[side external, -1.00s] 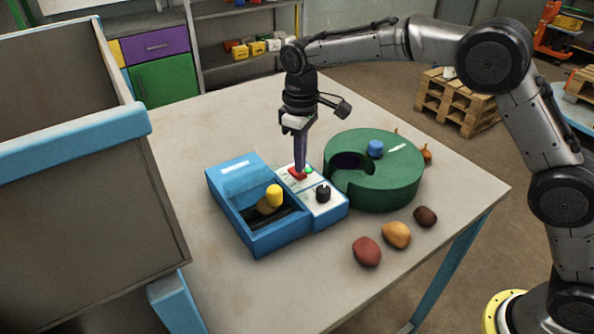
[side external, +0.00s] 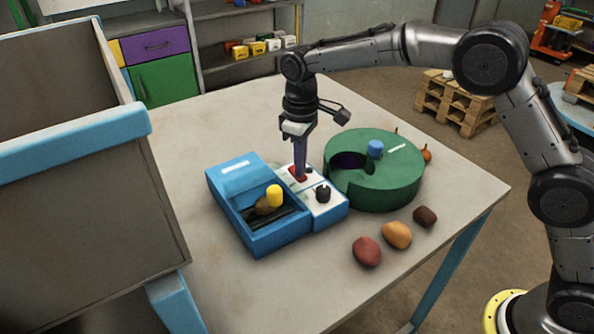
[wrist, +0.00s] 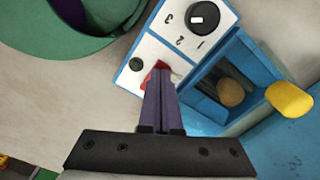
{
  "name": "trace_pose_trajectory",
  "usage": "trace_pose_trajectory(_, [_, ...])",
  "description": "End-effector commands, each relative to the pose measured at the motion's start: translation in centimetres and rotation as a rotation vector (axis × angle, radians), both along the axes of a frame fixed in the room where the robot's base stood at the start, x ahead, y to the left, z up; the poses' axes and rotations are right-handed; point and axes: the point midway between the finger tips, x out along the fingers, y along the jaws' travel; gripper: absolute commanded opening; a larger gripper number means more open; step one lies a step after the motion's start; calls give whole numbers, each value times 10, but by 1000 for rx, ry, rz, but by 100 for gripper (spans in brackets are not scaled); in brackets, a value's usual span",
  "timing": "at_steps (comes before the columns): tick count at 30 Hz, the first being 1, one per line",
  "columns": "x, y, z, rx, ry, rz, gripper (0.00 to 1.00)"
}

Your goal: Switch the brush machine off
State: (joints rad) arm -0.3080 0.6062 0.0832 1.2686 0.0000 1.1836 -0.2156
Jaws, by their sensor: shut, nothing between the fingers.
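The brush machine (side external: 232,180) is a blue box with an open trough, a yellow knob and a white control panel (side external: 324,206). The panel has a black dial (side external: 323,193) with numbers, a red button (side external: 292,172) and a small round lamp that looks dark in the wrist view (wrist: 136,64). My gripper (side external: 300,177) points down with its fingers shut and empty. Its tips are at the red button and appear to touch it. The fingers hide most of the button in the wrist view (wrist: 160,66). A brown lump (wrist: 230,92) lies in the trough.
A green round container (side external: 385,190) with a blue knob stands close to the right of the panel. Several potato-like lumps, including a red one (side external: 367,251), lie at the table's front right. A large grey bin with a blue rim (side external: 70,150) stands at the left.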

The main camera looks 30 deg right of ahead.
Motion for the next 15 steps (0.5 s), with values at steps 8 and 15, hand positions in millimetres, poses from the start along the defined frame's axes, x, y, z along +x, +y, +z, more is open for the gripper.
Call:
trace_pose_trajectory(8, [0,0,10,0,-1,0,0])
trace_pose_trajectory(15, [0,0,28,1,-2,0,0])
